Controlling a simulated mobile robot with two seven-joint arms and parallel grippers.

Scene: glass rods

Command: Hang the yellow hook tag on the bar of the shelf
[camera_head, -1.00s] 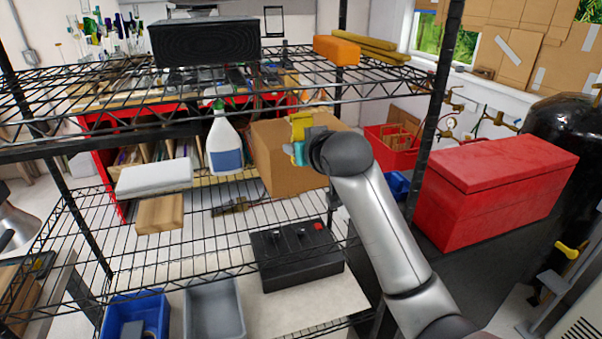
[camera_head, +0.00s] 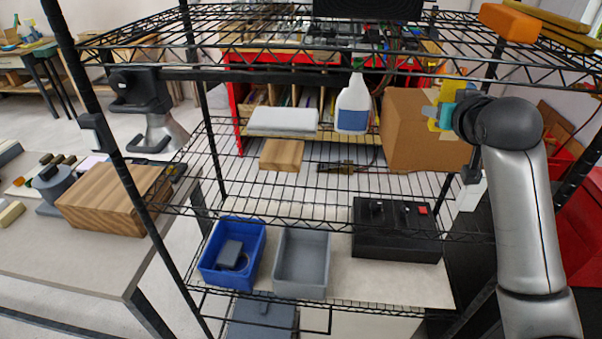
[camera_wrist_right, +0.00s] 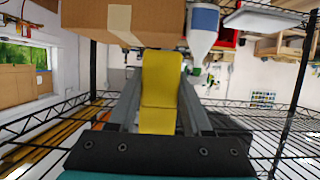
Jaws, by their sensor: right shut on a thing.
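The yellow hook tag (camera_head: 448,92) is beside the top front of the shelf in the head view, partly hidden by my right gripper. In the right wrist view the yellow tag (camera_wrist_right: 160,95) sits between the two grey fingers. My right gripper (camera_head: 440,112) is shut on it, in front of the cardboard box. The dark bar (camera_head: 290,75) runs along the front just under the top wire shelf, to the left of the tag. The tag is apart from most of the bar; its hook end is not clear. My left gripper (camera_head: 150,140) is at the left shelf post; its jaw opening is unclear.
A cardboard box (camera_head: 408,140), a spray bottle (camera_head: 352,105) and a white block (camera_head: 283,120) are behind the bar. Below are a wooden block (camera_head: 281,154), blue bin (camera_head: 215,278), grey bin (camera_head: 300,290) and black box (camera_head: 395,248). Shelf posts flank the space.

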